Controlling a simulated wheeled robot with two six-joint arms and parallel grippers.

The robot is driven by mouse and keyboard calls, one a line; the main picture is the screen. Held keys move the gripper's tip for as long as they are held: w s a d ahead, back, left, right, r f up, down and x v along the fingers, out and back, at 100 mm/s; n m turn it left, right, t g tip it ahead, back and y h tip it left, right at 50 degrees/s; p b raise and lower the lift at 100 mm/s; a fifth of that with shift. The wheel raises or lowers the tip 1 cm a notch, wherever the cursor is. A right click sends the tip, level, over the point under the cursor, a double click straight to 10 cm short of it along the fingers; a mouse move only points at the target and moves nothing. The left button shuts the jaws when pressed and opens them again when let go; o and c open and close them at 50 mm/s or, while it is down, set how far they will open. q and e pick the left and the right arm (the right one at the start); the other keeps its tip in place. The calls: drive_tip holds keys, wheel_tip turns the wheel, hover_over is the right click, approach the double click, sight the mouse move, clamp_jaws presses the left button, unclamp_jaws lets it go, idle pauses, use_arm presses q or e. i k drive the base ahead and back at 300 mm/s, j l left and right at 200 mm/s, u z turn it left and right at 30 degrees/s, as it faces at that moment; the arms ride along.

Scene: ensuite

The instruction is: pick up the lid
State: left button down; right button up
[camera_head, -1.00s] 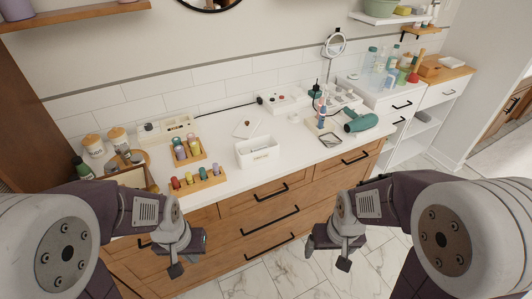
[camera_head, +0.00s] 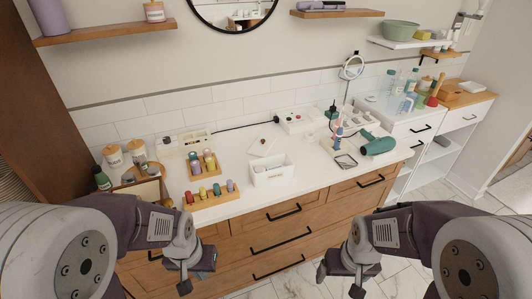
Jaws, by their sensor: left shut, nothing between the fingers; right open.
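The lid (camera_head: 264,146) appears to be the flat white square piece with a small brown knob, lying on the white countertop (camera_head: 325,180) behind the open white box (camera_head: 272,171). My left gripper (camera_head: 194,273) is shut and empty, low in front of the wooden drawers. My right gripper (camera_head: 340,280) is open and empty, also low in front of the cabinet. Both grippers are well short of the lid, and nothing touches it.
Small racks of coloured bottles (camera_head: 211,195) stand left of the box. A white divided tray (camera_head: 185,143) is behind them. Jars (camera_head: 113,155) crowd the left end. Drawer handles (camera_head: 283,212) stick out in front.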

sight(262, 145)
drive_tip(key=i+l+z, duration=0.15)
drive_tip(key=i+z, duration=0.75)
drive_tip(key=i, duration=0.1)
